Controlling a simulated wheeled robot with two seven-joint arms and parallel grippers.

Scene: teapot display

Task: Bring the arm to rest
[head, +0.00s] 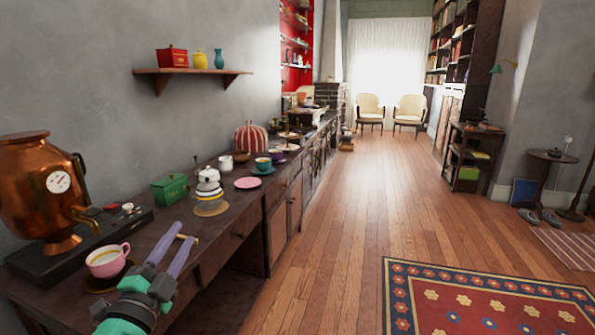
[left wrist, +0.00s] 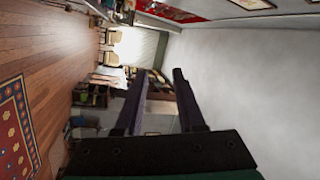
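My left gripper (head: 183,233) is over the front edge of the dark wooden counter (head: 228,222), right of the pink cup. Its two purple fingers stand apart with nothing held between them. In the left wrist view the same fingers (left wrist: 159,72) show a clear gap, with the room behind it. A small yellowish piece shows by the fingertips in the head view; I cannot tell what it is. My right gripper is in neither view.
The pink cup (head: 107,261) and copper urn (head: 40,190) stand close to my left arm. A white teapot (head: 208,183), green box (head: 170,188) and pink plate (head: 248,183) are farther along the counter. The wooden floor (head: 335,220) to the right is open, with a red rug (head: 470,305).

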